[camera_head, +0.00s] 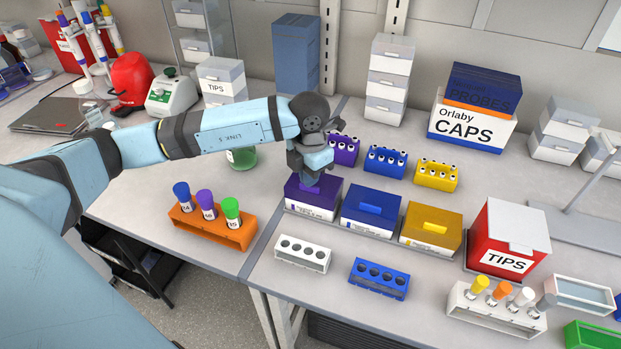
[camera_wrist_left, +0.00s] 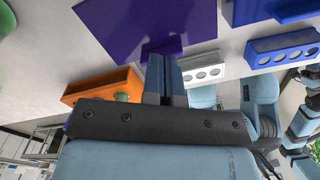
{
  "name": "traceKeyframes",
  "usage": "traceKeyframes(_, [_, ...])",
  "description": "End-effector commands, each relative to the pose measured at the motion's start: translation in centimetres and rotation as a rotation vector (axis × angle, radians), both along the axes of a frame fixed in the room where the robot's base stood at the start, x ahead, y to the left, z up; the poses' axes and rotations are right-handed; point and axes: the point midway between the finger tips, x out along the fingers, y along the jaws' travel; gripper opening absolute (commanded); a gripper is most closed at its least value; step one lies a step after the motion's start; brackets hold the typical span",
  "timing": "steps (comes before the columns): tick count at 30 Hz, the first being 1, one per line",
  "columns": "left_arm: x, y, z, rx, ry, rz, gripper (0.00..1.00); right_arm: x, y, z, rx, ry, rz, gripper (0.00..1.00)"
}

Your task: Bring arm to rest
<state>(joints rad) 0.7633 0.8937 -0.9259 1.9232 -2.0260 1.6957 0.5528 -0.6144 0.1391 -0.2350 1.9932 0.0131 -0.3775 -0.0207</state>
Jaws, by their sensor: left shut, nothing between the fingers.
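My left arm reaches in from the left in the head view. My left gripper (camera_head: 311,181) points down just above the purple box (camera_head: 313,203), over its lid handle. Whether the fingertips touch the handle cannot be told. In the left wrist view the fingers of the left gripper (camera_wrist_left: 166,66) are together and empty, with the purple box (camera_wrist_left: 120,30) beyond them. My right gripper is not in the head view.
An orange rack (camera_head: 238,235) with capped tubes stands left of the purple box. A blue box (camera_head: 371,212) and a yellow box (camera_head: 431,230) stand to its right. An empty white rack (camera_head: 302,262) and blue rack (camera_head: 379,288) lie in front.

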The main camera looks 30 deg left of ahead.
Motion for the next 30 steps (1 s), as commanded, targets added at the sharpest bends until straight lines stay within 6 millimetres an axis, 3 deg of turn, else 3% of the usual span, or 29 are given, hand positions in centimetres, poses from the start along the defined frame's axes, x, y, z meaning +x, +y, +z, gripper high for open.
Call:
traceKeyframes(9, [0.1, 0.0, 1.5, 0.001, -0.001, 0.0, 0.0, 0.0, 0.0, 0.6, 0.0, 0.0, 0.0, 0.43])
traceKeyframes(30, [1.2, 0.2, 2.3, -0.001, -0.002, 0.0, 0.0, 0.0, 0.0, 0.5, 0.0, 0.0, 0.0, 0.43])
